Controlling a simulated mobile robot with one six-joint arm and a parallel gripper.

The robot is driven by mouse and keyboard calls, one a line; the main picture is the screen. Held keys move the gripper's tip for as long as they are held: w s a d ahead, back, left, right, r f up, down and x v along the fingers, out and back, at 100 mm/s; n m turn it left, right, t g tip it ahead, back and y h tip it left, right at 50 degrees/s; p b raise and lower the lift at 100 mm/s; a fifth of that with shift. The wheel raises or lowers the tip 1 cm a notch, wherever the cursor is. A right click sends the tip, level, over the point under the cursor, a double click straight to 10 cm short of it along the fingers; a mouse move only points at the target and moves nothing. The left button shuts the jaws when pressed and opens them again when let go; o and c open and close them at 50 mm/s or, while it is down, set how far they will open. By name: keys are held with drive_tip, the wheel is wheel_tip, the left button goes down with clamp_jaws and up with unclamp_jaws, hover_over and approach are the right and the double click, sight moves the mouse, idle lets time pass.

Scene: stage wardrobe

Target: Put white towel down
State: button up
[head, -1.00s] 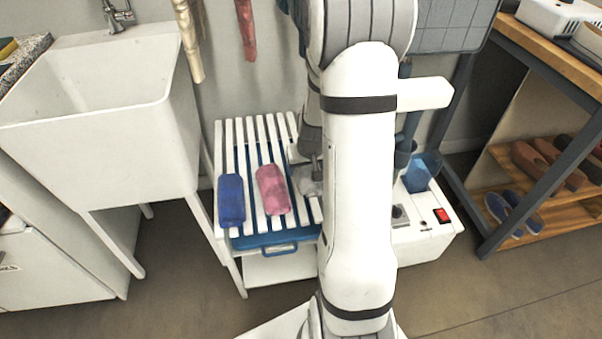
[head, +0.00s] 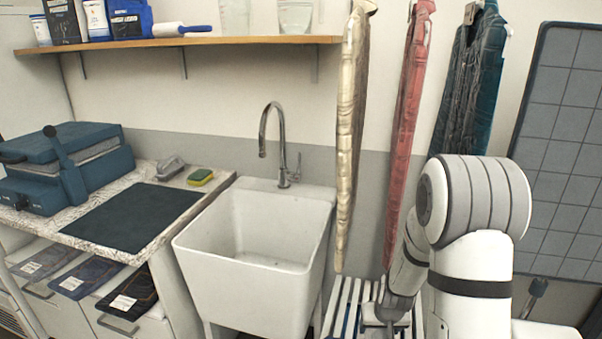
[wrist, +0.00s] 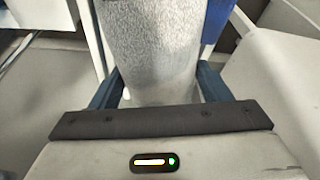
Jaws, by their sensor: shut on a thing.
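My gripper (wrist: 158,88) is shut on the white towel (wrist: 152,48), a pale, greyish-white roll. It shows between the two dark blue fingers in the wrist view. In the head view my gripper (head: 386,312) is low, over the white slatted rack (head: 345,300) right of the sink. The towel is hard to make out there against the pale rack. I cannot tell whether the towel touches the slats. A blue thing (wrist: 218,18) lies beside the towel at the upper right of the wrist view.
A white sink (head: 250,285) stands left of the rack. Cream (head: 350,130), red (head: 408,130) and teal (head: 470,90) garments hang above the rack. A counter with a dark mat (head: 132,215) and a blue press (head: 70,165) is at left. A wooden shelf (head: 200,42) runs above.

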drive_tip(key=shift+n, duration=0.4)
drive_tip(key=a+r+p, duration=0.1)
drive_tip(key=r+p, duration=0.1)
drive_tip(key=a+r+p, duration=0.1)
drive_tip(key=a+p, duration=0.1)
drive_tip(key=shift+a+r, duration=0.2)
drive_tip(key=shift+r, duration=0.15)
drive_tip(key=shift+a+r+p, duration=0.1)
drive_tip(key=shift+a+p, duration=0.2)
